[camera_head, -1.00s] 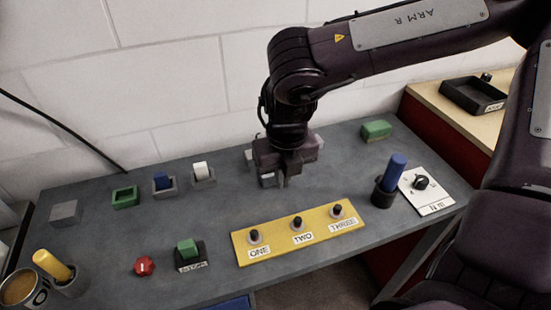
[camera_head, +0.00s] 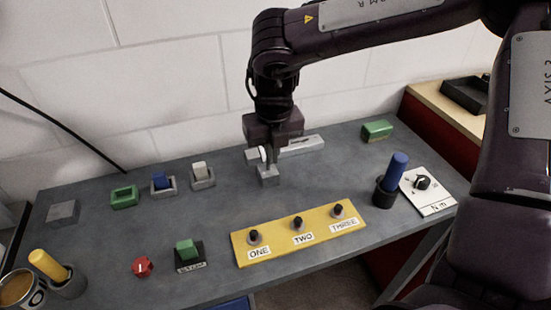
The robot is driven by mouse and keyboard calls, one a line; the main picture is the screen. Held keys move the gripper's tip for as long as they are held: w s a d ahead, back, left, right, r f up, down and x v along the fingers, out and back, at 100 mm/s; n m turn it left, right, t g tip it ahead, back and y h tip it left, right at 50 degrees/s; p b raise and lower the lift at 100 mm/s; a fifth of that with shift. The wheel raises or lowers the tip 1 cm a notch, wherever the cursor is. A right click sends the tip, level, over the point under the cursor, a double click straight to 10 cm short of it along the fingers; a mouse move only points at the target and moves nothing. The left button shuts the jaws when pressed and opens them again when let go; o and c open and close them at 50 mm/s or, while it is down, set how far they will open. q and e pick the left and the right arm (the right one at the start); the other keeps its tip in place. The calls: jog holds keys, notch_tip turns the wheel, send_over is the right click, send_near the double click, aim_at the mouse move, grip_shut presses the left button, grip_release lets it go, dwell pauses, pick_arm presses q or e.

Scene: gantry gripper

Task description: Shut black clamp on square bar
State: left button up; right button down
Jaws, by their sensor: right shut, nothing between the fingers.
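My right gripper (camera_head: 268,181) is shut and empty, pointing down over the back middle of the grey table. Behind and beside it is a light grey, long, flat block (camera_head: 302,146), partly hidden by the gripper. A small white rounded piece shows just left of the fingers. I cannot make out a black clamp or a square bar for certain; they may be hidden behind the gripper. I cannot tell whether the fingers touch the grey block. My left gripper is not in view.
A yellow panel (camera_head: 322,229) with three black knobs lies in front. A blue cylinder (camera_head: 397,172) in a black holder and a white dial plate (camera_head: 431,200) stand right. Green block (camera_head: 377,130) is back right. Several small blocks and a red knob (camera_head: 143,267) are left.

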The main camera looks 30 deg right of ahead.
jog(key=shift+w+d, duration=0.15)
jog(key=shift+w, duration=0.55)
notch_tip(320, 180, up, 9)
jog(key=s+p, duration=0.2)
jog(key=p, duration=0.3)
jog(key=shift+a, duration=0.25)
jog(key=shift+p, duration=0.3)
